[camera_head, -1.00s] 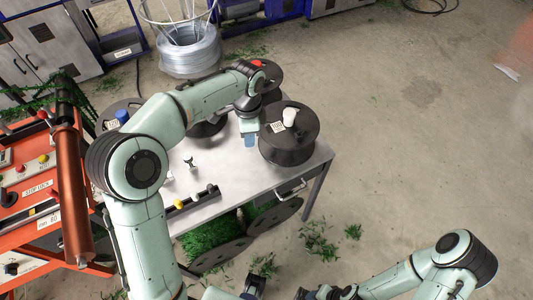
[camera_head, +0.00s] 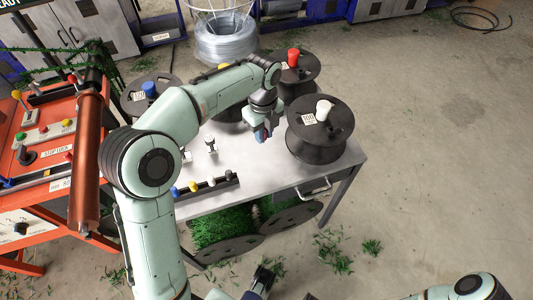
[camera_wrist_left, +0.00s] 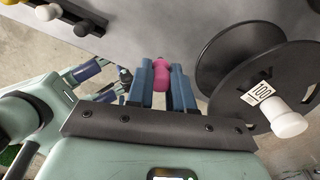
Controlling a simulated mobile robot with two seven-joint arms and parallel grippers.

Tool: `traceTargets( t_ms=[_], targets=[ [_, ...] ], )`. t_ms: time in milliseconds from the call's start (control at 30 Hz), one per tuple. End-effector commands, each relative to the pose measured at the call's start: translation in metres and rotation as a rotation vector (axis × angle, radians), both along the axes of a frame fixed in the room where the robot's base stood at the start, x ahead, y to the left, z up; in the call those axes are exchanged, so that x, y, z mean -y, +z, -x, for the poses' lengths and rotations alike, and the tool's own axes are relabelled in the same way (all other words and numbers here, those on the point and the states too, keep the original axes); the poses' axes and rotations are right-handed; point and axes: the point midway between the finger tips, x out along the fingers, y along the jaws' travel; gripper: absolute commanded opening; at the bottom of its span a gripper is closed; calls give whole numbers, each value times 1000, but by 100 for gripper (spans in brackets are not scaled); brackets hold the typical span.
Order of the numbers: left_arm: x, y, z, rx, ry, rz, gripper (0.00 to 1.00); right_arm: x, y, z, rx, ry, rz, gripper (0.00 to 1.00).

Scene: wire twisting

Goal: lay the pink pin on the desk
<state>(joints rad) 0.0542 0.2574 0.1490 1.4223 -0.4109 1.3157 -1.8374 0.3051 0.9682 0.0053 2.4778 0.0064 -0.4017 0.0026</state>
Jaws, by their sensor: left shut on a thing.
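My left gripper (camera_head: 263,134) is low over the grey desk (camera_head: 258,168), left of the right-hand black spool. In the left wrist view its blue fingers are shut on the pink pin (camera_wrist_left: 161,76), which stands between them above the desk surface (camera_wrist_left: 150,30). I cannot tell whether the pin touches the desk. In the head view the fingers mostly hide the pin. My right gripper (camera_head: 262,280) shows only in part at the bottom edge, away from the desk, and its opening is unclear.
A black spool (camera_head: 300,146) with a white pin (camera_head: 324,110) stands close right of the left gripper. Another spool with a red pin (camera_head: 293,57) is behind. A black rack (camera_head: 205,192) holding several pins lies at the desk's front left. Bare desk lies between.

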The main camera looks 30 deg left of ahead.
Motion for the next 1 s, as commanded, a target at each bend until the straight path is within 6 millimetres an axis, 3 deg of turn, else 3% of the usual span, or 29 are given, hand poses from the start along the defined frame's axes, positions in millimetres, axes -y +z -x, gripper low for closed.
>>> traceTargets(
  t_ms=[33, 200, 467, 667, 1000],
  targets=[
    [0, -17, 1, -6, 0, 0, 0, 0, -4, -1, 5, -1, 1, 43],
    [0, -49, 1, -3, 1, 0, 0, 0, -9, -4, 16, -3, 3, 43],
    [0, -68, 0, -1, 2, 0, 0, 0, -11, -5, 20, -4, 2, 43],
    [0, -98, 0, -3, 1, -1, 0, 0, -16, -7, 27, -5, 4, 43],
    [0, -103, 0, 0, 2, -1, 0, 0, -16, -7, 28, -6, 3, 43]
  ],
)
